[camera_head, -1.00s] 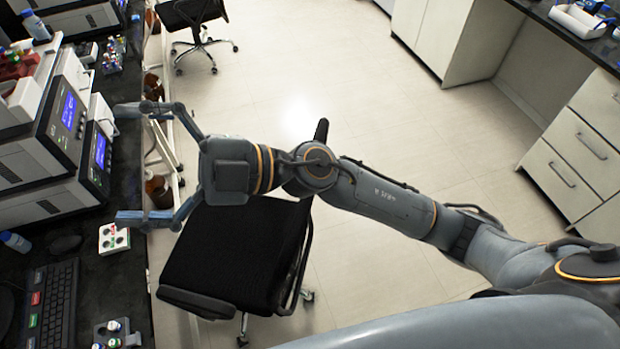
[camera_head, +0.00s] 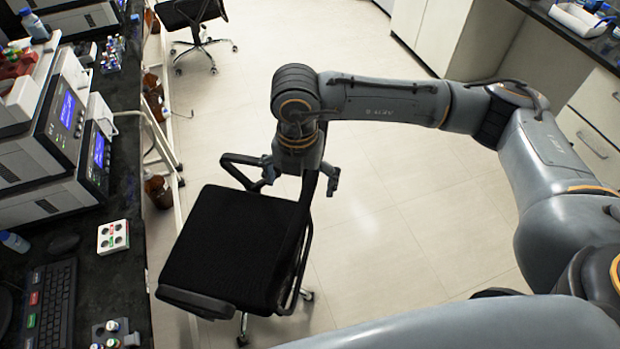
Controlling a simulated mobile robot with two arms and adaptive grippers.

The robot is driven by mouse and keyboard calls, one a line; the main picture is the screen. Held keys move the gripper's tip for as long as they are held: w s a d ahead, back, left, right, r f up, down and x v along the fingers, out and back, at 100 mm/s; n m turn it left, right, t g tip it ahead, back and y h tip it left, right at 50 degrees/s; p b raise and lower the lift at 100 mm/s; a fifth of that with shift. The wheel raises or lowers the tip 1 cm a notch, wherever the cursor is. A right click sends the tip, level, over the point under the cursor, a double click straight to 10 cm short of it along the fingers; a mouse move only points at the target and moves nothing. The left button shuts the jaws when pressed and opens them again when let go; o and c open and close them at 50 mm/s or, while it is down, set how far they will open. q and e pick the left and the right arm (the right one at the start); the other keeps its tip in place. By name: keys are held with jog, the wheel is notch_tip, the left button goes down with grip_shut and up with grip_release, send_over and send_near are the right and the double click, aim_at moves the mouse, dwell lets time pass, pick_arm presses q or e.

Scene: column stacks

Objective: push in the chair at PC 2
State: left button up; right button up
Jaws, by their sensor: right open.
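A black office chair (camera_head: 228,243) on castors stands beside the left bench, its seat a little apart from the bench edge and its backrest on the right side. My right gripper (camera_head: 301,180) points down over the top of the backrest, open, with one finger on the seat side near the armrest and the other on the far side. Whether it touches the backrest I cannot tell. The left bench (camera_head: 115,290) has a black keyboard (camera_head: 50,310) at its near end. My left gripper is not in view.
Instruments with blue screens (camera_head: 68,108) stand on the left bench. Brown bottles (camera_head: 158,190) stand under its edge. A second black chair (camera_head: 190,15) is at the back. White cabinets (camera_head: 425,30) line the back right. The floor between is clear.

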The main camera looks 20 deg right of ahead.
aim_at(301, 208)
notch_tip(301, 208, down, 6)
jog(key=shift+f+b, duration=0.1)
jog(key=shift+b, duration=1.15)
notch_tip(301, 208, down, 5)
jog(key=b, duration=0.5)
jog(key=shift+r, duration=0.2)
jog(key=shift+f+b, duration=0.55)
jog(key=shift+r, duration=0.1)
